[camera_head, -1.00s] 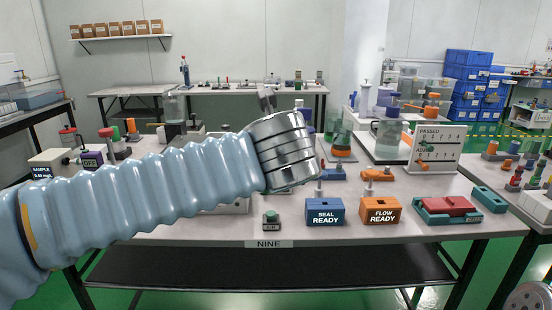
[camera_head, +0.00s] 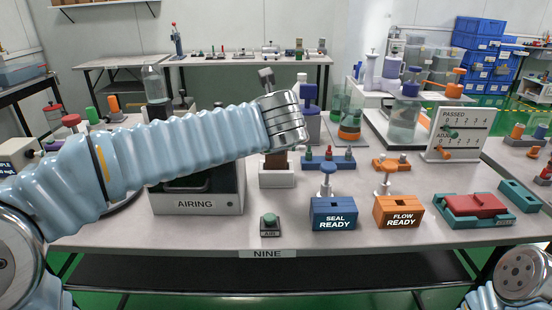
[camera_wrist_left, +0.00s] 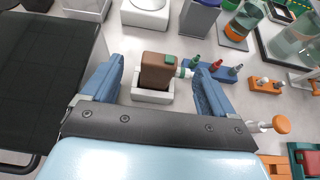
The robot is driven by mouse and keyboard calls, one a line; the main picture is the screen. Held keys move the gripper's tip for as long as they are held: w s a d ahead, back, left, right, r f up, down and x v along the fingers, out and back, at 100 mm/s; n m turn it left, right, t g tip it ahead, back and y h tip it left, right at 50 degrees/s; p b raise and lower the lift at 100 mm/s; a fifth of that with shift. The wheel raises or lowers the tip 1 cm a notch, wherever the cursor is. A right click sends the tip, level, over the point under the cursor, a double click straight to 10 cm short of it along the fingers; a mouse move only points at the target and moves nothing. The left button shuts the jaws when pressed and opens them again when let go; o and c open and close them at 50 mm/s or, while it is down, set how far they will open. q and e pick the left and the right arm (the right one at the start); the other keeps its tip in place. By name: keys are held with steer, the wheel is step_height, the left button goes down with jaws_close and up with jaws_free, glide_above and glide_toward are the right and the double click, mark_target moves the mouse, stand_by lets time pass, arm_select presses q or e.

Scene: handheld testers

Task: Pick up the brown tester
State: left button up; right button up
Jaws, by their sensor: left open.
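The brown tester (camera_wrist_left: 157,72) is a small brown block with a green patch on its top right. It stands upright in a white holder (camera_wrist_left: 152,96) on the table. In the head view the brown tester (camera_head: 276,161) shows just below my left wrist, its upper part hidden by it. In the left wrist view my left gripper (camera_wrist_left: 159,66) is open, its blue fingers on either side of the tester with gaps, gripping nothing.
The AIRING box (camera_head: 196,203) stands left of the holder. A blue rack (camera_head: 328,162) with small coloured pegs is close on the right. The SEAL READY box (camera_head: 333,213) and FLOW READY box (camera_head: 398,212) stand in front right. The green AIR button (camera_head: 270,224) is near the front edge.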

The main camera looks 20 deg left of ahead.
arm_select(q)
glide_above(276, 159)
step_height(276, 159, down, 3)
steer(key=shift+c, duration=0.4)
steer(key=c, duration=1.4)
